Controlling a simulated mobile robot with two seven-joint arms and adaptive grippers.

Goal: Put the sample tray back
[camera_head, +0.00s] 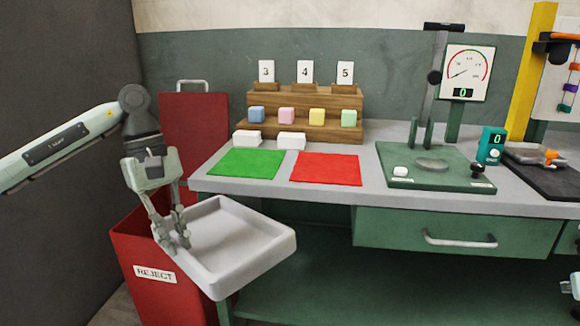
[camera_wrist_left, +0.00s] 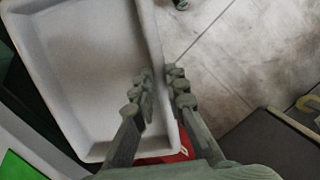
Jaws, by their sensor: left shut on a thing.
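The sample tray (camera_head: 235,238) is a shallow, empty, light grey tray with raised walls. My left gripper (camera_head: 181,238) is shut on its left wall, and the tray hangs in the air above and in front of the red reject bin (camera_head: 160,300), left of the bench's front edge. In the left wrist view the tray (camera_wrist_left: 85,65) fills the left side, and the gripper (camera_wrist_left: 161,75) has one finger on each side of its wall. My right gripper is not clearly in view; only pale pieces show at the head view's right edge.
The bench (camera_head: 330,194) has a green mat (camera_head: 246,163), a red mat (camera_head: 326,169) and a wooden rack (camera_head: 305,128) with coloured foam cubes. A green press (camera_head: 440,172), a dial (camera_head: 467,72) and a teal meter (camera_head: 491,145) stand further right. A closed drawer (camera_head: 460,235) is below.

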